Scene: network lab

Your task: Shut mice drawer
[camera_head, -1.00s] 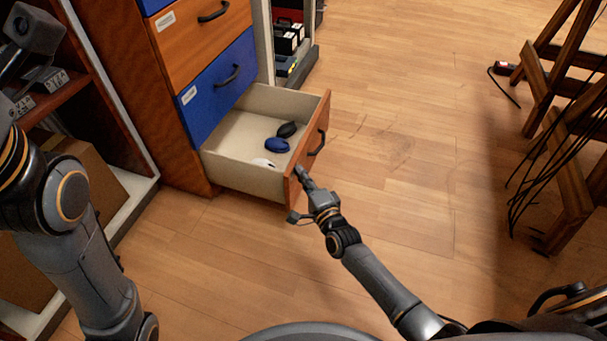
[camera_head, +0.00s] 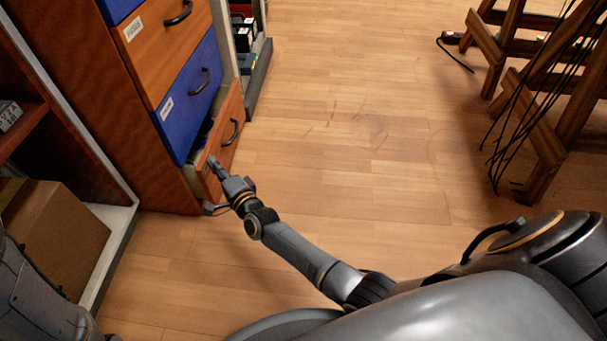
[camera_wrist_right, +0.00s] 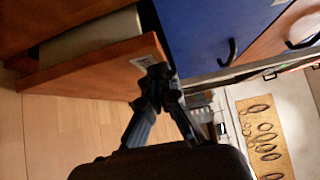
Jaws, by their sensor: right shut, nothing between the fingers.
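The mice drawer (camera_head: 226,142) is the bottom drawer of the cabinet, with an orange wooden front and a dark handle. It stands slightly open, with a narrow gap behind its front; the mice inside are hidden. In the right wrist view its front (camera_wrist_right: 90,78) and a pale side wall show. My right gripper (camera_head: 214,165) is shut and empty, its fingertips at the near edge of the drawer front. In the right wrist view the gripper (camera_wrist_right: 158,80) is at the front's corner by a label; whether it touches is hard to tell. My left gripper is out of view.
A blue drawer (camera_head: 188,98) and an orange drawer (camera_head: 160,40) above are shut. A shelf with a cardboard box (camera_head: 52,235) stands at left. Wooden stands with hanging cables (camera_head: 520,120) are at right. The floor (camera_head: 340,160) between is clear.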

